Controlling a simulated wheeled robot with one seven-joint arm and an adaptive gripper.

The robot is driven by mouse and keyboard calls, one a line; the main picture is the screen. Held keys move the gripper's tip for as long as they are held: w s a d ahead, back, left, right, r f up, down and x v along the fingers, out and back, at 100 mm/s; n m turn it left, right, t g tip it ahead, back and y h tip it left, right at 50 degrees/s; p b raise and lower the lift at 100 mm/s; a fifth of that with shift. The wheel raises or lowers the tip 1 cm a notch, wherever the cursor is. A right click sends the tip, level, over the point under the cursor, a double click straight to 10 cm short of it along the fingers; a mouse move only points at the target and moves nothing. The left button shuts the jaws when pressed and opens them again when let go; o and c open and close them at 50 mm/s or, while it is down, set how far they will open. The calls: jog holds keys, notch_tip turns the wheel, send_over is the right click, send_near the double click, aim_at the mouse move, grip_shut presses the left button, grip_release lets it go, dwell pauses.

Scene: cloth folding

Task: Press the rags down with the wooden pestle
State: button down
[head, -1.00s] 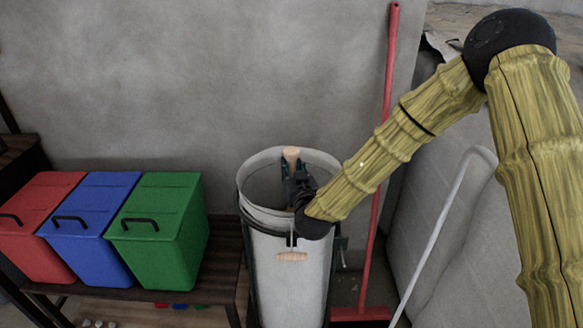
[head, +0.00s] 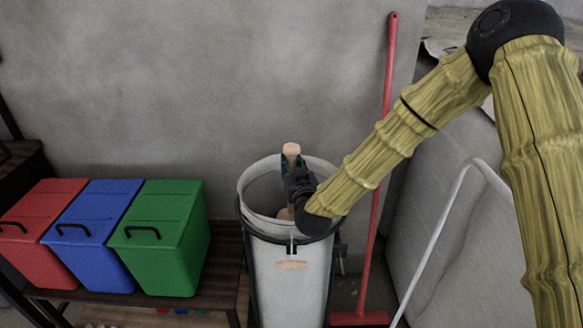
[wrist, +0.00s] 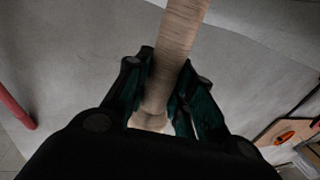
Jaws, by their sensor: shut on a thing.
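The wooden pestle (head: 291,150) is pale wood and stands roughly upright at the tall light-grey bin (head: 290,290). My gripper (head: 296,180) is shut on the pestle's shaft, over the bin's open mouth. The pestle's top sticks up above the jaws, and a pale lower part (head: 287,212) shows below them. In the wrist view, the shaft (wrist: 176,45) runs between the dark green fingers of my gripper (wrist: 160,88). I see no rags; the bin's inside is mostly hidden by its wall, my gripper and my wrist.
A wooden handle (head: 291,265) is on the bin's front. Red (head: 45,255), blue (head: 92,245) and green (head: 165,250) lidded boxes stand on a dark bench at left. A red pole (head: 384,120) and a pale bent tube (head: 440,220) stand close on the right. A grey wall is behind.

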notch_tip(320, 180, up, 22)
jog(key=p, duration=1.1)
jog(key=shift+f+p, duration=0.25)
jog(key=shift+p, duration=0.1)
dwell(0.9)
jog(key=shift+a, duration=0.1)
